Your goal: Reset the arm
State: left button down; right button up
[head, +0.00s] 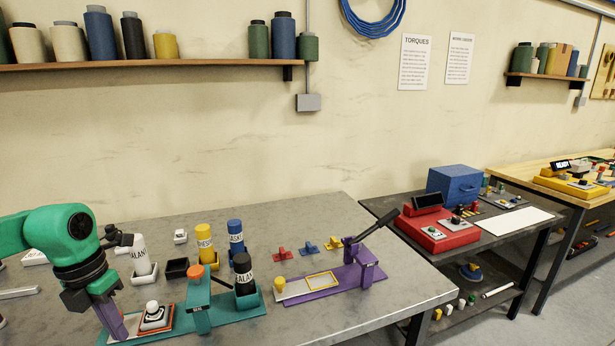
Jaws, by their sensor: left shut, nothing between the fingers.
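My left arm (62,235), green with black joints, comes in from the left over the near bench. Its left gripper (116,331) points down at the left end of the teal fixture, its fingers together and empty. The fingertips are beside a white-knobbed block with an orange-edged base (154,317); I cannot tell whether they touch it. My right gripper is not in view.
The grey bench (310,215) holds a teal fixture (200,309), labelled bottles including a yellow one (205,243), and a purple lever press (366,268). A red console (437,230) stands on the second table. Bare bench lies behind the bottles.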

pick_arm(q)
jog(key=s+d+f+n+t+h, duration=0.4)
jog(key=d+f+n+h, duration=0.1)
jog(key=f+h, duration=0.25)
jog(key=s+d+f+n+t+h, duration=0.35)
jog(key=d+f+n+h, duration=0.2)
jog(key=f, duration=0.35)
jog(key=w+a+f+n+t+y, duration=0.2)
jog(key=a+f+n+t+y, duration=0.2)
jog(key=a+f+n+y, duration=1.2)
jog(key=s+a+f+n+g+y, duration=0.25)
jog(key=s+a+f+g, duration=0.35)
jog(key=s+a, duration=0.45)
jog(key=s+a+f+n+g+y, duration=0.1)
jog(key=s+a+f+n+g, duration=0.3)
jog(key=s+a+f, duration=0.6)
jog(key=s+d+f+h, duration=0.1)
jog(key=s+d+f, duration=0.1)
jog(key=d, duration=0.9)
jog(key=s+d+f+n+h, duration=0.1)
jog(key=d+f, duration=0.4)
jog(key=d, duration=0.6)
jog(key=s+d+f+n+h, duration=0.1)
jog(key=s+d+f+h, duration=0.2)
jog(key=d, duration=0.9)
jog(key=shift+f+g, duration=0.2)
jog(key=shift+g, duration=0.15)
